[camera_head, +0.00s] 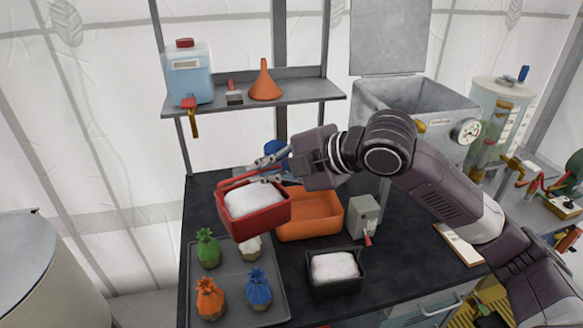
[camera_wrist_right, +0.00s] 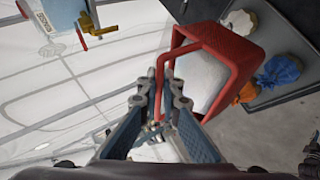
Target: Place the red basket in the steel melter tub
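The red basket (camera_head: 262,222), filled with white material, hangs tilted above the dark table in the head view. My right gripper (camera_head: 264,170) is at its far rim and handle. In the right wrist view, the fingers of my right gripper (camera_wrist_right: 162,88) are closed together on the handle of the red basket (camera_wrist_right: 243,60). The steel melter tub (camera_head: 415,112) is a grey metal box at the back right with its lid raised and a gauge on its front. Part of it is hidden behind my right arm. My left gripper is in neither view.
An orange tray (camera_head: 310,222) sits just behind the basket, and a black basket (camera_head: 335,285) with white content stands in front. A grey tray (camera_head: 278,305) holds several tied bundles. A shelf (camera_head: 320,92) carries a blue jug (camera_head: 188,75) and an orange funnel (camera_head: 265,85).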

